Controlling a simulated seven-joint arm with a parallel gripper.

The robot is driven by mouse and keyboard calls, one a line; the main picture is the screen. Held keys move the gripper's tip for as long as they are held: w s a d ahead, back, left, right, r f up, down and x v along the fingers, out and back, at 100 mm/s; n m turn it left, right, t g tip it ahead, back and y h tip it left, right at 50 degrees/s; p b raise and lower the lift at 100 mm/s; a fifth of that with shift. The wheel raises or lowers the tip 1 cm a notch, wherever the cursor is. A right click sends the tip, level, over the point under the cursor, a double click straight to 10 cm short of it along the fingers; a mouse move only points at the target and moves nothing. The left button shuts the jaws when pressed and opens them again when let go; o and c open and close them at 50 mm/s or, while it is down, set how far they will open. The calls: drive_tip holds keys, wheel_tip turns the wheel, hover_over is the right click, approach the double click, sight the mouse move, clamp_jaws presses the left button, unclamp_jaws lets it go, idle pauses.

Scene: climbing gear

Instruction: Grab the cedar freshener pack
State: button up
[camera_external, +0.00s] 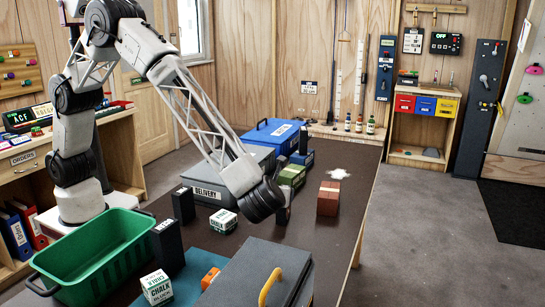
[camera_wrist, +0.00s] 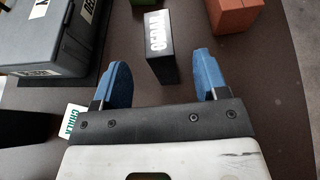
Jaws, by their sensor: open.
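A small black pack (camera_wrist: 160,65) with a white label stands on the dark table in the wrist view. My gripper (camera_wrist: 163,80) is open, with one blue finger on each side of the pack's near end. The pack lies between and beyond the fingertips, and I cannot tell whether they touch it. In the external view my wrist (camera_external: 264,200) hangs low over the table, and my fingers and most of the pack are hidden behind it.
A grey delivery case (camera_wrist: 45,40) stands to the left; red-brown blocks (camera_wrist: 236,14) stand at upper right. A white chalk box (camera_wrist: 75,118) is near the left finger. Other black boxes (camera_external: 183,205), a green crate (camera_external: 95,262) and a large grey case (camera_external: 255,275) occupy the nearer table.

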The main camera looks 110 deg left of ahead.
drive_tip(key=shift+a, duration=0.1)
drive_tip(key=shift+x, duration=1.25)
drive_tip(key=shift+x, duration=2.6)
drive_tip(key=shift+s+f, duration=0.1)
drive_tip(key=shift+f, duration=0.05)
drive_tip(key=shift+c, duration=0.3)
clamp_jaws()
